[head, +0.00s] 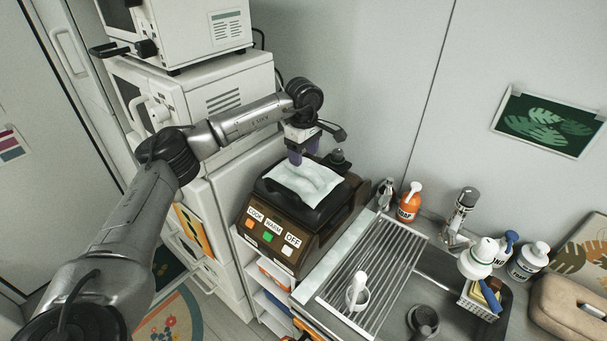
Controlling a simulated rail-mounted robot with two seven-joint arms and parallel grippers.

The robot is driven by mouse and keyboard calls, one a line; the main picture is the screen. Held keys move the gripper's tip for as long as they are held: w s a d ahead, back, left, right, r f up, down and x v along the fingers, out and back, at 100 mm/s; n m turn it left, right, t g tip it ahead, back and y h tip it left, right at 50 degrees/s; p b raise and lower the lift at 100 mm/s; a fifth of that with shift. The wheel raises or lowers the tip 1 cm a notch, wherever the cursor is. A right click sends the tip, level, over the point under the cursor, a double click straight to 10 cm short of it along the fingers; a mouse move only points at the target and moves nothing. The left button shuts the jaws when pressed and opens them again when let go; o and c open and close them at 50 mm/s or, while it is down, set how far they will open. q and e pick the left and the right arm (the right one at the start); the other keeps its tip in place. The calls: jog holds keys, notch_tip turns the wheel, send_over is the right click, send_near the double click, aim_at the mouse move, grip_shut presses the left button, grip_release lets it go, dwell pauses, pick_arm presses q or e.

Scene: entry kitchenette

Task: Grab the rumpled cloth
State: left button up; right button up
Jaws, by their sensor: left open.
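The rumpled cloth (306,184) is pale, almost white with a faint green tint. It lies on the dark lid of a brown rice cooker (272,228) with labelled buttons on its front. My left gripper (301,156) points down just above the cloth's back edge. It is open with nothing between its purple-tipped fingers. I cannot tell whether the fingertips touch the cloth. My right gripper is not in view.
A white microwave-like appliance (224,98) is stacked left of the cooker. To the right are a drying rack (372,268), an orange soap bottle (408,204), a tap (462,208) and several bottles by the sink. The wall is close behind the cooker.

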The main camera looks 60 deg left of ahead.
aim_at(304, 168)
pick_arm(q)
jog(key=shift+a+f+p, duration=0.1)
jog(key=shift+f+p, duration=0.6)
jog(key=shift+f, duration=2.3)
jog(key=c, duration=1)
